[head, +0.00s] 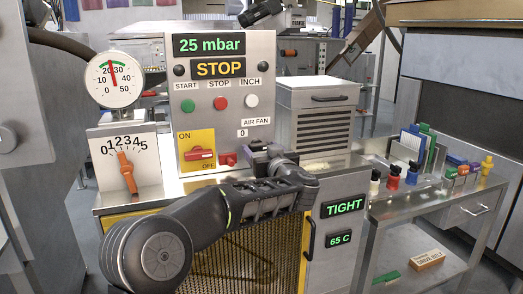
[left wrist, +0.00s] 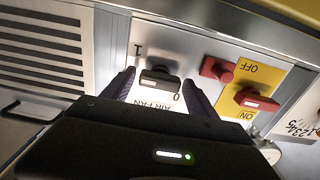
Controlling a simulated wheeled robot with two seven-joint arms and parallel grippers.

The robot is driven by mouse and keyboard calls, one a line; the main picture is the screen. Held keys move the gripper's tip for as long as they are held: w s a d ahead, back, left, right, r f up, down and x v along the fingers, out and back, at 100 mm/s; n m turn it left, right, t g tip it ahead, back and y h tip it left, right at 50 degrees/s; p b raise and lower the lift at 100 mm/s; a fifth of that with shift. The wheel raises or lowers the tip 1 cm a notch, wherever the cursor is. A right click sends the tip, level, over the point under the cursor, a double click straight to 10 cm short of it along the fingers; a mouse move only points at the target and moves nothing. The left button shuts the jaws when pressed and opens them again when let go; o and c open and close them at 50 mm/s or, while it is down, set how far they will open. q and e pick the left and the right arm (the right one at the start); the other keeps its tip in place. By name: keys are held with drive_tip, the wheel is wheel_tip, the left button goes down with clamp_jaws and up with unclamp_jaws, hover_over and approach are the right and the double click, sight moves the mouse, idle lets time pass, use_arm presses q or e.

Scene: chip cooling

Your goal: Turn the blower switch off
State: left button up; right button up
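In the left wrist view my left gripper (left wrist: 158,88) is open, with one finger on each side of the switch. I cannot tell whether the fingers touch it or which way the rocker is tipped. In the head view my left gripper (head: 264,150) is at the panel's lower right and hides most of the switch; the AIR FAN label (head: 256,121) shows above. My right gripper is not in view.
Left of the switch are a red knob (head: 227,159) and a red ON/OFF handle (head: 202,154) on a yellow plate. A dial with an orange pointer (head: 127,172) stands further left. The louvred box (head: 321,115) is close on the right. The display (head: 218,69) reads STOP.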

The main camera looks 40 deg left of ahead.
use_arm(q)
drive_tip(key=c, duration=1.1)
drive_tip(key=shift+c, duration=0.2)
drive_tip(key=shift+n, duration=0.4)
drive_tip(key=n+b, duration=0.1)
drive_tip(key=n, duration=0.2)
drive_tip(key=shift+n, duration=0.3)
drive_tip(key=n+b, duration=0.2)
drive_tip(key=n, duration=0.2)
drive_tip(key=shift+f+b, duration=0.15)
drive_tip(key=shift+b, duration=0.15)
drive_tip(key=n+b, duration=0.3)
drive_tip(key=n, duration=0.2)
drive_tip(key=shift+n, duration=0.4)
drive_tip(key=shift+n+b, duration=1.1)
drive_tip(key=shift+n, duration=0.8)
